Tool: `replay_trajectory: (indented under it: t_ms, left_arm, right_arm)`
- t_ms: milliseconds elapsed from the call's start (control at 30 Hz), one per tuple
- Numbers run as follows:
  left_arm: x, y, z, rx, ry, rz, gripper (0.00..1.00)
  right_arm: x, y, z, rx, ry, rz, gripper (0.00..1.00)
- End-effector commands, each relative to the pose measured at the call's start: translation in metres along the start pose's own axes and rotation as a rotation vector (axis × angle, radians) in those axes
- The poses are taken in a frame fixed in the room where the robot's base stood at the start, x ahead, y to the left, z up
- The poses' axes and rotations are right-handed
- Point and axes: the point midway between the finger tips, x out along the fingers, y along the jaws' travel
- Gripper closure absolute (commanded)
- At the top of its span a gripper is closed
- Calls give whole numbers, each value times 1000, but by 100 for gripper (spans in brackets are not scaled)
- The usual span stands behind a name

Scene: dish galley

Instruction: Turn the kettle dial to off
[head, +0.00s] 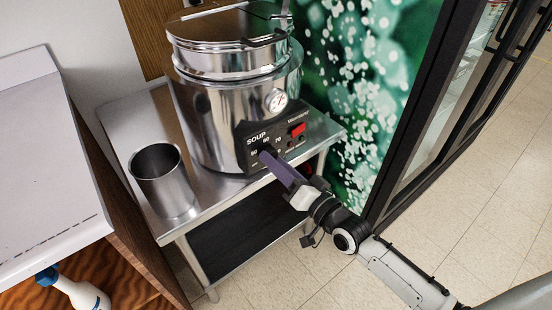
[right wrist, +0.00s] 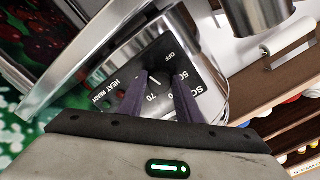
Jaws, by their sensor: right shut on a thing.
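The soup kettle (head: 205,115) is a shiny steel pot with a lid, standing on a steel table. Its black control panel (head: 255,142) faces front, with "SOUP", number marks and a red display. My right gripper (head: 267,157) reaches in from the lower right, its purple fingers at the dial on the panel's left part. In the right wrist view the fingers stand on both sides of the dark dial (right wrist: 158,76), shut on it. A white mark shows on the dial, and the "OFF" label is close by on the panel. The fingers partly hide the dial. My left gripper is not in view.
A steel canister (head: 162,182) stands on the steel table (head: 125,120) left of the kettle. A white-topped counter (head: 45,150) is at left, with a spray bottle (head: 75,291) below.

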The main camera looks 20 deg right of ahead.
Motion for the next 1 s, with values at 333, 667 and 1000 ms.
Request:
replay_trajectory:
  t_ms: [333, 667, 1000]
  left_arm:
    - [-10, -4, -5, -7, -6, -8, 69]
    - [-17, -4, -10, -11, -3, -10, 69]
    - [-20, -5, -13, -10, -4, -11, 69]
  right_arm:
    - [0, 0, -1, -331, -1, 1, 91]
    - [0, 2, -2, -602, -1, 1, 91]
    - [0, 3, -2, -764, 0, 1, 91]
